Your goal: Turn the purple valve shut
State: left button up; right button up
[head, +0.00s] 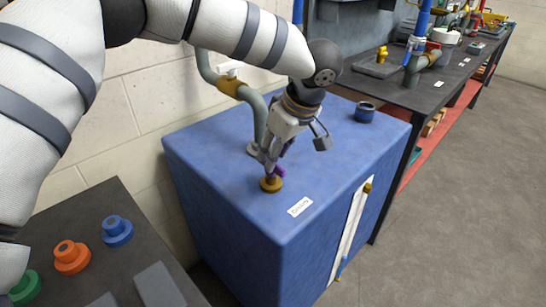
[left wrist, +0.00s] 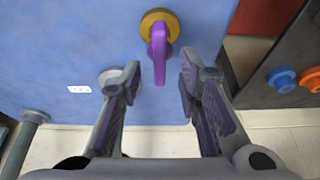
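The purple valve (head: 279,172) is a purple lever on a round brass base (head: 271,184), on top of a blue cabinet (head: 225,165). In the left wrist view the purple lever (left wrist: 158,45) points from its brass base (left wrist: 160,22) toward my gripper. My left gripper (head: 270,158) reaches down at the valve. In the left wrist view its two fingers (left wrist: 158,82) are apart, one on each side of the lever's end, with visible gaps. In the head view the fingers hide part of the lever. My right gripper is in neither view.
A grey-green pipe (head: 256,108) rises close beside my gripper. A dark blue cup-like part (head: 365,112) and a white label (head: 300,206) are on the cabinet top. A dark table with blue (head: 117,230) and orange (head: 72,257) knobs stands at lower left. A workbench (head: 420,92) runs along the right.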

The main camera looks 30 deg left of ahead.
pick_arm(q)
jog(key=shift+x, duration=1.15)
grip_shut()
jog(key=shift+n, duration=0.4)
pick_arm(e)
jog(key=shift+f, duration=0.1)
pick_arm(q)
jog(key=n+g, duration=0.1)
jog(key=n, duration=0.3)
jog(key=shift+w+f+g+b, duration=0.15)
jog(key=shift+g+b, duration=0.15)
jog(key=shift+g, duration=0.1)
jog(key=n+g, duration=0.1)
jog(key=n, duration=0.3)
jog(key=shift+w+g+b, duration=0.1)
jog(key=shift+g+b, duration=0.3)
jog(key=n+g+h+b, duration=0.1)
jog(key=n, duration=0.4)
jog(key=shift+a, duration=0.1)
jog(key=shift+w+n+g+h, duration=0.1)
jog(key=shift+n+g+h, duration=0.6)
jog(key=shift+n, duration=1.2)
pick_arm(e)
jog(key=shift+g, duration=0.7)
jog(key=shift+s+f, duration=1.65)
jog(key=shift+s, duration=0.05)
pick_arm(q)
jog(key=shift+a+n, duration=0.1)
jog(key=shift+n, duration=0.2)
